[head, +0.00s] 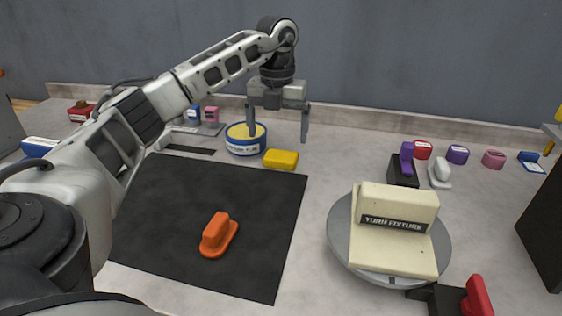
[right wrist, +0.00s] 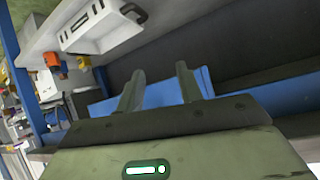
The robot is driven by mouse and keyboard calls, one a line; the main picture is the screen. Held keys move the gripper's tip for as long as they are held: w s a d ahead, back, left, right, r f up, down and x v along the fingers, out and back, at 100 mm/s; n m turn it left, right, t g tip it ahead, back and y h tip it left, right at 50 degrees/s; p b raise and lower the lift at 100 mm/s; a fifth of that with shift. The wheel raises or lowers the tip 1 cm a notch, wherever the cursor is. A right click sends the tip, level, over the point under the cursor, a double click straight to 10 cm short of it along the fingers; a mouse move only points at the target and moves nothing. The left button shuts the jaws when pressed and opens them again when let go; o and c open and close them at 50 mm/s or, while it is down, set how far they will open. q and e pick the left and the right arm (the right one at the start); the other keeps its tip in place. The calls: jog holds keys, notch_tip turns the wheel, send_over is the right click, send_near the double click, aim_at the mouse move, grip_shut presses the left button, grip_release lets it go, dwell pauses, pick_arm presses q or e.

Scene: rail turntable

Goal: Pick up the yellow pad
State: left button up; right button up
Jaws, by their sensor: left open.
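The yellow pad (head: 281,159) is a small, flat-topped block lying on the grey tabletop, just beyond the black mat's far edge. My left gripper (head: 278,135) points down above and slightly behind the pad in the head view. Its two fingers are spread wide with nothing between them, and they look apart from the pad. In the right wrist view my right gripper (right wrist: 160,73) has its two fingers apart, with no object held between them. The pad does not show in that view.
A round blue container (head: 245,142) stands beside the pad on its left. An orange handled block (head: 217,236) sits on the black mat (head: 160,215). A grey turntable (head: 343,240) bears a cream fixture (head: 397,245) at right. Several small coloured items line the back right.

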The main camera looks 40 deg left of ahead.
aim_at(281, 155)
pick_arm(q)
jog(key=f, duration=0.5)
jog(key=shift+w+d+f, duration=0.25)
jog(key=shift+d+f, duration=0.05)
jog(key=shift+f, duration=0.05)
jog(key=c, duration=1.1)
jog(key=shift+o, duration=0.2)
jog(key=shift+r, duration=0.1)
